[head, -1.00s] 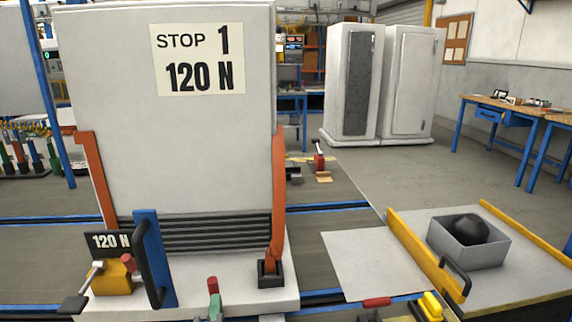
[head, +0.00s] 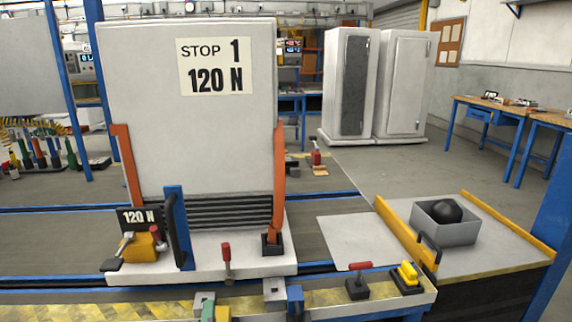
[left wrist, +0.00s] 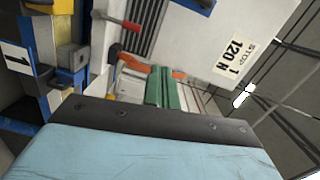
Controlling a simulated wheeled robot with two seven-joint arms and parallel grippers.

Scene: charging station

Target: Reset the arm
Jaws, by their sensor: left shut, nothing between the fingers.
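My left gripper (head: 207,308) shows only as a small green and grey part at the bottom edge of the head view. In the left wrist view its green fingers (left wrist: 165,88) are together, with nothing between them. A large white block (head: 185,130) labelled "STOP 1 120 N" stands upright beyond it, between orange side posts. The block and its label (left wrist: 237,57) also show in the left wrist view, tilted. My gripper appears apart from the block, on the near side. My right gripper is not in view.
A red-handled lever (head: 226,262) stands on the white base near the block. A yellow clamp (head: 145,244) is at its left. A red-handled device (head: 358,282) and a yellow one (head: 406,277) sit on the front ledge. A grey box (head: 445,222) holds a dark lump at right.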

